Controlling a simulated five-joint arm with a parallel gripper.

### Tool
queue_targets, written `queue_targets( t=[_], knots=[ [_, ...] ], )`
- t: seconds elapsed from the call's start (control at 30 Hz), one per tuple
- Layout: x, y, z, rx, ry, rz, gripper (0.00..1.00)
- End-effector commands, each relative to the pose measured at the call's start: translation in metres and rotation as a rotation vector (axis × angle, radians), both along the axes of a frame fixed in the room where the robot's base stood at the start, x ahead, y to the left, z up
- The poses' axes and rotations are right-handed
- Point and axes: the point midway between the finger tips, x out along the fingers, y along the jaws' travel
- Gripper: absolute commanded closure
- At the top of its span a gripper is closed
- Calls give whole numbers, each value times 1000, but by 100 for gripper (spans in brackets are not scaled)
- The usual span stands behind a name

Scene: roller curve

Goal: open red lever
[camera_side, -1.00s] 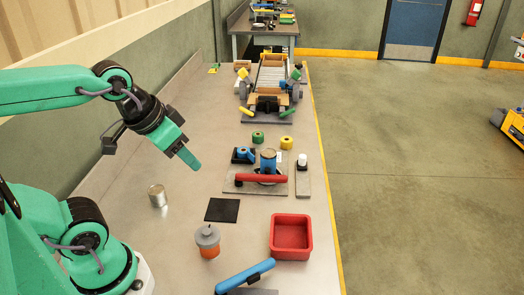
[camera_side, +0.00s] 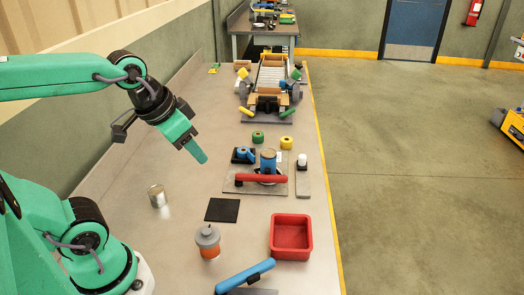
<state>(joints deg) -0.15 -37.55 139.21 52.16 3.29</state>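The red lever (camera_side: 262,178) is a long bar lying level across the front of a grey plate (camera_side: 232,187) in the middle of the table. A blue cylinder with a brown top (camera_side: 268,162) stands just behind it on the same plate. My gripper (camera_side: 202,157) is in the air to the left of the plate, above the table and pointing down to the right. It is apart from the lever and touches nothing that I can see. Its fingers show as one green shape from this side, so their gap is hidden.
A black pad (camera_side: 222,210) lies near the plate. A roller conveyor (camera_side: 270,82) is at the back.

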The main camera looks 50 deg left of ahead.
Motion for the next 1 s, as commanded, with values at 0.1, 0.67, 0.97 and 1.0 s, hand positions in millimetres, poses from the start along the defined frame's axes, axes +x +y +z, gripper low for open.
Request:
queue_targets(
  t=[0.1,0.67,0.97,1.0],
  knots=[
    [18,1,3,19,33,-40,60],
    [121,6,-6,108,191,-277,60],
    [177,9,-33,138,273,-411,60],
    [184,10,-38,142,283,-428,60]
  ],
)
